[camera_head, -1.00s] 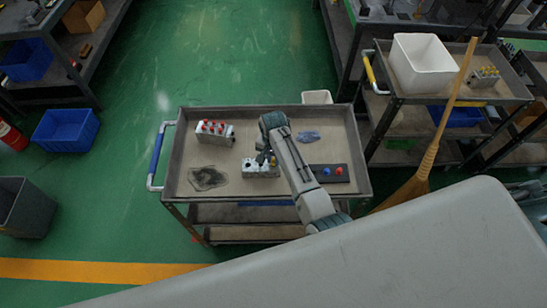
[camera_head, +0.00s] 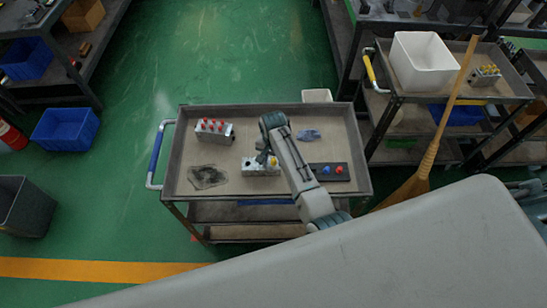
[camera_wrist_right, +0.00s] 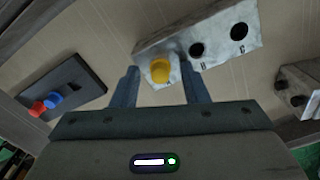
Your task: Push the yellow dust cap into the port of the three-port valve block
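The three-port valve block (camera_head: 258,171) is a pale metal block on the cart top. In the right wrist view the valve block (camera_wrist_right: 218,46) shows two dark open ports, B and C. The yellow dust cap (camera_wrist_right: 160,71) sits at the port by letter A; how deep it is cannot be told. My right gripper (camera_wrist_right: 160,90) is open, with one finger on each side of the cap and a gap showing on both sides. In the head view my right gripper (camera_head: 263,158) is over the block and hides part of it. My left gripper is not in view.
A dark holder (camera_head: 330,179) with a blue and a red cap lies right of the block. A block with red caps (camera_head: 214,130) stands at the back left.

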